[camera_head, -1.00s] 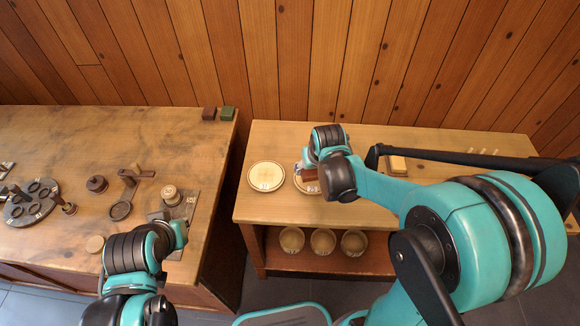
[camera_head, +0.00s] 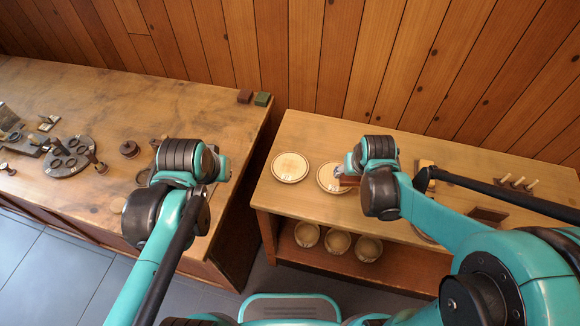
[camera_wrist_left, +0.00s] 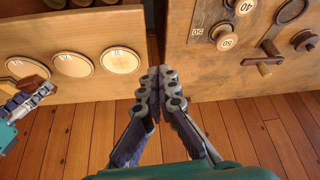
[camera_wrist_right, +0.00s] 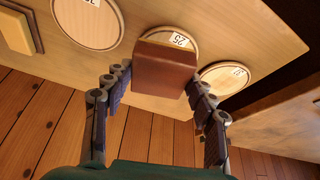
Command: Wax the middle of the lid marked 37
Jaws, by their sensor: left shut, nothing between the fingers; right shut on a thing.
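Three pale round lids lie in a row on the right table. The left one (camera_head: 290,167) and the middle one (camera_head: 330,177) show in the head view; the third is hidden there by my right arm. In the right wrist view the middle lid (camera_wrist_right: 188,40) has a label like 25, turned over; the labels on the left lid (camera_wrist_right: 88,22) and right lid (camera_wrist_right: 222,80) are not clearly readable. My right gripper (camera_wrist_right: 157,80) is shut on a reddish-brown block (camera_wrist_right: 165,65), which overlaps the middle lid; contact cannot be told. My left gripper (camera_wrist_left: 160,85) is shut and empty above the floor.
Several bowls (camera_head: 338,241) stand on the shelf below. The left workbench (camera_head: 200,108) holds spools (camera_wrist_left: 225,38), a dark round holder (camera_head: 68,157) and two small blocks (camera_head: 262,99) at its back corner. A gap separates the tables. Pegs (camera_head: 515,182) stand at the right.

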